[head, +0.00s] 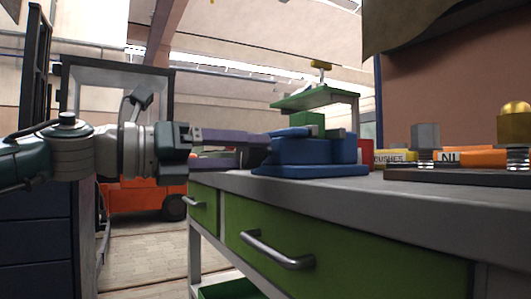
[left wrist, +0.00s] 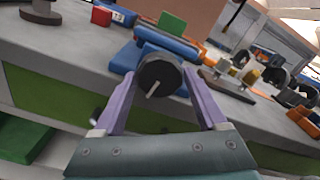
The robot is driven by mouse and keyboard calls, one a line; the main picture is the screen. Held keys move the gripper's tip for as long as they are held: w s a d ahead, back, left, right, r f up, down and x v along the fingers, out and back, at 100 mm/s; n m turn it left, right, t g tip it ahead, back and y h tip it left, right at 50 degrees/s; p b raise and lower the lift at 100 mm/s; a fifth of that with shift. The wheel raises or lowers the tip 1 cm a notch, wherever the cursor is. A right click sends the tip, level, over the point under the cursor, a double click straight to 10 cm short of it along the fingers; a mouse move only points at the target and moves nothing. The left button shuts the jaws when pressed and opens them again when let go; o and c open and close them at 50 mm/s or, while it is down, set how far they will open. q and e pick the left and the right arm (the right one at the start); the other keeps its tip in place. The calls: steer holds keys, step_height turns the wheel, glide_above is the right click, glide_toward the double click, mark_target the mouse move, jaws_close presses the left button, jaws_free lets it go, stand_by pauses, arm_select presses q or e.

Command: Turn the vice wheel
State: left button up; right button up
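The blue vice (head: 305,155) stands on the workbench near its front left edge; it also shows in the left wrist view (left wrist: 122,57). A green block (head: 308,120) sits at its top. The vice wheel (left wrist: 160,74) is a dark round disc with a pale bar on its face, facing my left gripper. In the left wrist view my left gripper (left wrist: 158,80) is open, with one purple finger on each side of the wheel. The fingertips are close to the rim; I cannot tell whether they touch it. In the head view the fingers partly hide the wheel. My right gripper is not in view.
The grey workbench (head: 420,200) has green drawers with protruding handles (head: 275,250) below its top. Large bolts (head: 425,145) and orange labelled boxes (head: 470,157) stand to the right of the vice. An orange vehicle (head: 140,197) is on the floor behind.

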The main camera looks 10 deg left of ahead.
arm_select(q)
steer(key=o, duration=0.3)
steer(key=shift+s+a, duration=0.15)
steer(key=shift+a, duration=0.2)
steer(key=p+v, duration=0.1)
steer(key=v, duration=0.8)
steer(key=shift+s, duration=0.1)
